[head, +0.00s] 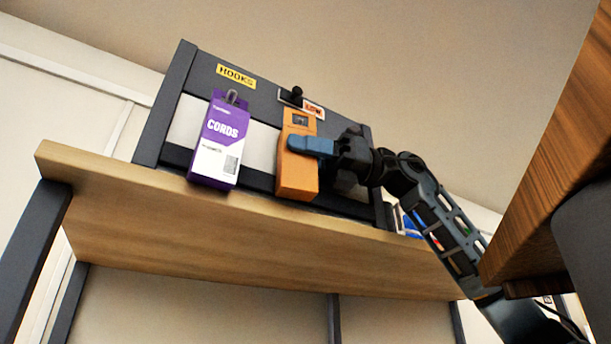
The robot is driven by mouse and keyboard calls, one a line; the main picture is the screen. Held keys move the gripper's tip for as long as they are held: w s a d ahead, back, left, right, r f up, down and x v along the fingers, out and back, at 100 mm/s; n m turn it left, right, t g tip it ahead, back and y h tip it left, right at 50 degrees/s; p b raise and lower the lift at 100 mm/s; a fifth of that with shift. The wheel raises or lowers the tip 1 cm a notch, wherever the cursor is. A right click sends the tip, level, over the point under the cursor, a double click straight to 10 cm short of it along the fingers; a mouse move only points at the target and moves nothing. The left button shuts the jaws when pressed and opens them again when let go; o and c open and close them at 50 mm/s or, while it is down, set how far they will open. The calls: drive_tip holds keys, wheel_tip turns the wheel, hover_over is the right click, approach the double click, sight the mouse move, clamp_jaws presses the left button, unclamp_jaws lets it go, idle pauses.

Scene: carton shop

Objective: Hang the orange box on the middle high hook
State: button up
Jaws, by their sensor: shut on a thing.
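The orange box (297,177) is upright in front of the dark hook board (262,100), right of the purple box. It has a small dark opening or tab near its top. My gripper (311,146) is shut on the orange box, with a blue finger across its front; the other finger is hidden. A dark hook (296,93) shows just above the box's top, next to a small label that is partly covered. I cannot tell whether the box touches the hook. Any hook farther right is hidden by my gripper and arm.
A purple and white "CORDS" box (220,143) hangs on a hook at the left, close to the orange box. A yellow "HOOKS" label (236,76) is on the board. A wooden shelf (200,225) runs below. A wooden edge (560,150) stands near at the right.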

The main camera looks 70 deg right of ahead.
drive_tip(key=shift+w+d+f+m, duration=0.25)
drive_tip(key=shift+w+d+m, duration=0.05)
drive_tip(key=shift+w+d, duration=0.5)
drive_tip(key=o, duration=1.1)
drive_tip(key=shift+c, duration=0.2)
drive_tip(key=shift+o, duration=0.7)
drive_tip(key=shift+s+d+f+h+b, duration=0.2)
drive_tip(key=shift+s+d+h+b, duration=0.1)
drive_tip(key=shift+s+b, duration=0.25)
drive_tip(key=shift+o, duration=0.5)
drive_tip(key=v, duration=0.3)
drive_tip(key=b+v, duration=0.1)
drive_tip(key=v, duration=0.1)
drive_tip(key=shift+s+a+r, duration=0.1)
drive_tip(key=shift+s+r, duration=0.1)
drive_tip(key=shift+s, duration=0.35)
drive_tip(key=shift+s+r, duration=0.15)
drive_tip(key=shift+s, duration=0.5)
